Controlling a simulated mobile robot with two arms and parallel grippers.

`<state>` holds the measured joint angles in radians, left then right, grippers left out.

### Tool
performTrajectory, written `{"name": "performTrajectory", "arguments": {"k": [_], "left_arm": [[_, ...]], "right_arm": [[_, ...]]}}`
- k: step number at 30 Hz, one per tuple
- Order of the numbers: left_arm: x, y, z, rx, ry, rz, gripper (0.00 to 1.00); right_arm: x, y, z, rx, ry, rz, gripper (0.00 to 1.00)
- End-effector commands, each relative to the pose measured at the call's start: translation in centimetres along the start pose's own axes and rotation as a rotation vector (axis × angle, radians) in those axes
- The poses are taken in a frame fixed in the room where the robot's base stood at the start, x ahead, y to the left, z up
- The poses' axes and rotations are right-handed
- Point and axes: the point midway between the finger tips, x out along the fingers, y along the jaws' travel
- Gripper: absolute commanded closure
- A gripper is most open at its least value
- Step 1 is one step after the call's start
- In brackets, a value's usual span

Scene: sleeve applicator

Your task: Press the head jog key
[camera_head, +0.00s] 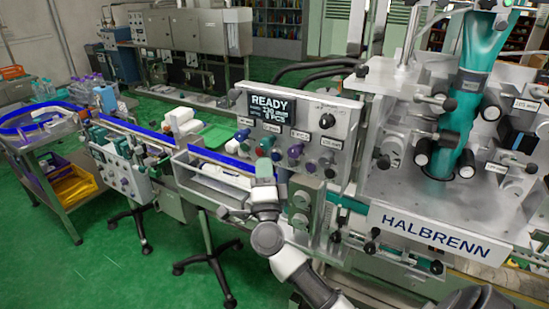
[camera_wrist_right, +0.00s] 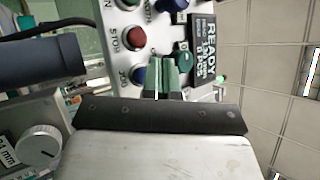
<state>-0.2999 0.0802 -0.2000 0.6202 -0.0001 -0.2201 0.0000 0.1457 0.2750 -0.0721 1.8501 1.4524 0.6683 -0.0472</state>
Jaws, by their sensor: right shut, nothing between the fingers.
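The control panel (camera_head: 312,122) faces me with a lit READY display (camera_head: 268,107) and several coloured keys. The blue key also shows in the head view (camera_head: 231,146). Contact cannot be told. My left gripper is out of view.
The HALBRENN applicator head (camera_head: 435,229) with its teal sleeve (camera_head: 480,80) stands right of the panel. A blue-edged conveyor (camera_head: 133,130) runs to the left. A round knob (camera_wrist_right: 38,146) shows low in the wrist view. Green floor (camera_head: 100,262) is clear at lower left.

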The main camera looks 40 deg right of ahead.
Motion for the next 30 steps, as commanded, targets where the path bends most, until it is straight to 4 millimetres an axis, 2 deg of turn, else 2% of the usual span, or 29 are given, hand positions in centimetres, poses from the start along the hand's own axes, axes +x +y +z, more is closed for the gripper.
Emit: {"name": "performTrajectory", "arguments": {"k": [30], "left_arm": [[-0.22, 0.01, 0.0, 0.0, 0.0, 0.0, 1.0]], "right_arm": [[0.61, 0.41, -0.43, 0.0, -0.001, 0.0, 1.0]]}}
